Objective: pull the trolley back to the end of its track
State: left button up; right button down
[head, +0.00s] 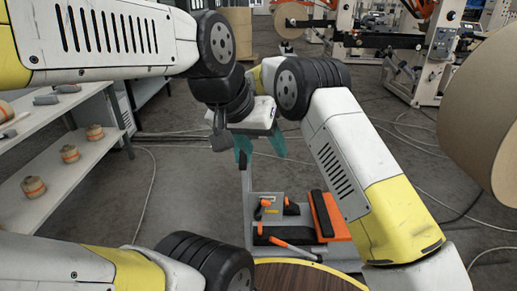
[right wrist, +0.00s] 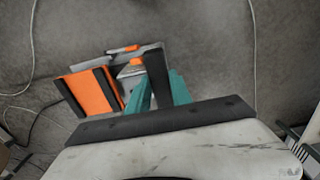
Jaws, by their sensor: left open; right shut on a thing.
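The grey trolley (head: 265,206) with orange levers and an orange and black pad (head: 332,215) stands on the floor at lower middle in the head view. An upright grey post (head: 248,195) rises at its left side. In the right wrist view the orange pad (right wrist: 92,93) lies left of my fingers. My right gripper (head: 260,147) has teal fingers above the far end of the trolley. In the wrist view its fingers (right wrist: 160,92) are shut around a black bar-like handle (right wrist: 157,75). My left gripper is out of view; only left arm links show. I cannot make out the track.
White shelves (head: 65,165) with several small rolls stand at the left. A big kraft roll (head: 480,110) hangs at the right, near my right arm. Cables cross the grey floor. A round brown top (head: 305,277) shows at the bottom edge. Machines stand behind.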

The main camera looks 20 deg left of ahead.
jog(key=c, duration=1.1)
grip_release()
jog(key=shift+s+a, duration=0.2)
jog(key=shift+a, duration=0.2)
jog(key=shift+c, duration=0.2)
jog(key=shift+w+d, duration=0.1)
jog(key=shift+r, duration=0.15)
notch_tip(320, 180, up, 7)
jog(key=shift+r, duration=0.2)
